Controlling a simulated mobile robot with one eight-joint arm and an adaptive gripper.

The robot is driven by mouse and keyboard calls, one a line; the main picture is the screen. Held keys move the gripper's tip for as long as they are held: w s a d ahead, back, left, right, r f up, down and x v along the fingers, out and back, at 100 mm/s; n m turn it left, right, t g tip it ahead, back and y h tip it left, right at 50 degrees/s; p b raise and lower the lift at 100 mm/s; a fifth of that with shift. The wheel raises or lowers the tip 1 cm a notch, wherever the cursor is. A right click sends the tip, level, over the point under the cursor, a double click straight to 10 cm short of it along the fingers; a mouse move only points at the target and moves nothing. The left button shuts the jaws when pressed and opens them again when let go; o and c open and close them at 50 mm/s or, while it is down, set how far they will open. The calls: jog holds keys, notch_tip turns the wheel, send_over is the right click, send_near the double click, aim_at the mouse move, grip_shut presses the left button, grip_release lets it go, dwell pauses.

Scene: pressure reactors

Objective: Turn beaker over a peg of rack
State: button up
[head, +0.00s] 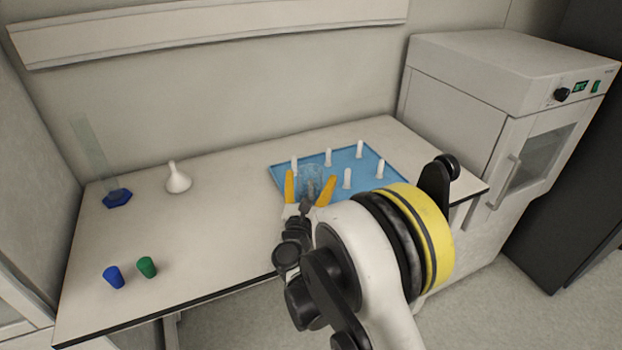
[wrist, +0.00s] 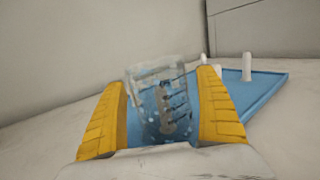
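The clear glass beaker (head: 312,172) is at the front left of the blue peg rack (head: 360,158), and it also shows in the wrist view (wrist: 176,85). A peg shows greyish through its glass, so the beaker appears to be over the front left peg. It looks slightly tilted in the wrist view; its lower edge is partly hidden. My gripper (head: 308,188) has its yellow fingers spread on either side of the beaker. In the wrist view (wrist: 163,112) a gap shows beside the left finger, and the fingers do not appear closed on the glass.
Several other white pegs (head: 347,178) stand bare. A graduated cylinder with a blue base (head: 117,198), a white funnel-like flask (head: 177,178), a blue stopper (head: 113,277) and a green stopper (head: 147,267) are on the left. An oven (head: 500,110) stands at right. The table's middle is clear.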

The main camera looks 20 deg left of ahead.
notch_tip(320, 180, up, 10)
jog(key=shift+r, duration=0.1)
jog(key=shift+d, duration=0.2)
jog(key=w+d+r+m+g+h, duration=0.1)
jog(key=d+r+m+h, duration=0.1)
jog(key=d+m, duration=0.5)
jog(key=w+d+r+m+g+h, duration=0.1)
jog(key=d+m+g+h, duration=0.15)
jog(key=d, duration=0.75)
jog(key=w+d+r+m+h, duration=0.1)
jog(key=d+r+m+h, duration=0.1)
jog(key=d+m, duration=0.5)
jog(key=s+d+m+g+h, duration=0.25)
jog(key=s+d+m, duration=0.25)
jog(key=d, duration=0.8)
jog(key=s+d+f+m+g+y, duration=0.2)
jog(key=s+d+f+m+g, duration=0.2)
jog(key=s+d+m, duration=0.75)
jog(key=s+f+m+g+y, duration=0.1)
jog(key=s+f+m, duration=0.1)
jog(key=s, duration=0.4)
jog(key=s+f+m+y, duration=0.1)
jog(key=s+f+m, duration=0.1)
jog(key=s, duration=0.4)
jog(key=shift+s+a+f+m+g, duration=0.2)
jog(key=shift+s+f+m+g, duration=0.2)
jog(key=shift+m, duration=0.5)
